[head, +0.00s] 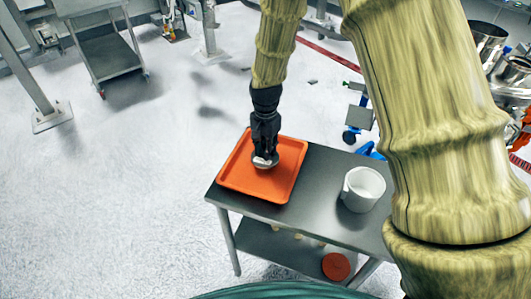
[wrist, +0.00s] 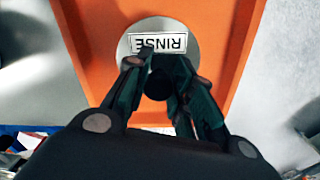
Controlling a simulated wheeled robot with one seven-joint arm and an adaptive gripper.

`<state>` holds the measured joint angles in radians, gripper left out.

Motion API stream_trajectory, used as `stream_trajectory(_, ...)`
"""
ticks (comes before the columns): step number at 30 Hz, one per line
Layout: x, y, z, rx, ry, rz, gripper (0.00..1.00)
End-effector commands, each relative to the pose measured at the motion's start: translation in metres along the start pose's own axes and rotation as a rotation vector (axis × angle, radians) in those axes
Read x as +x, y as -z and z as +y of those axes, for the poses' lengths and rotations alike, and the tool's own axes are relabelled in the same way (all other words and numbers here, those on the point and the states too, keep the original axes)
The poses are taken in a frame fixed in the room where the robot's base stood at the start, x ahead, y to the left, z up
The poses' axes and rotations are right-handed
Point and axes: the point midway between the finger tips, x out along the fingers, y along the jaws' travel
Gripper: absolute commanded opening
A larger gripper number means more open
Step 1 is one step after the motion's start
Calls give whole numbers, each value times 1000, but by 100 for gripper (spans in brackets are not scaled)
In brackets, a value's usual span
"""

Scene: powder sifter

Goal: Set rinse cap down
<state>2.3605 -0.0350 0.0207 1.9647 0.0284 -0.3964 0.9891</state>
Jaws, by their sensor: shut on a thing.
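The rinse cap (wrist: 190,50) is a round grey-silver disc with a white label reading RINSE. In the wrist view it is at the top centre, over the orange tray (wrist: 88,57). My gripper (wrist: 160,70) is shut on a dark knob at the middle of the cap. In the head view my gripper (head: 265,153) points down over the orange tray (head: 233,178), with the cap (head: 266,163) below its fingers. The tray lies on the grey metal table. I cannot tell whether the cap touches the tray floor.
A white pitcher (head: 364,188) stands on the table (head: 318,184), right of the tray. A red-orange round item (head: 336,266) lies on the lower shelf. A cart (head: 106,55) stands at the back left, and steel equipment is at the right. The floor left of the table is clear.

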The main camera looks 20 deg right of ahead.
Motion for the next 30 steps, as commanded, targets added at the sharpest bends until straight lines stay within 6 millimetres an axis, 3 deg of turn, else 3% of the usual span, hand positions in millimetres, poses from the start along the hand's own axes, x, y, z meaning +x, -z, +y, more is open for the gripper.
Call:
stream_trajectory(15,34,0,0,0,-1,0,0)
stream_trajectory(27,39,0,0,0,-1,0,0)
stream_trajectory(28,38,0,0,0,-1,0,29)
stream_trajectory(30,38,0,0,0,-1,0,42)
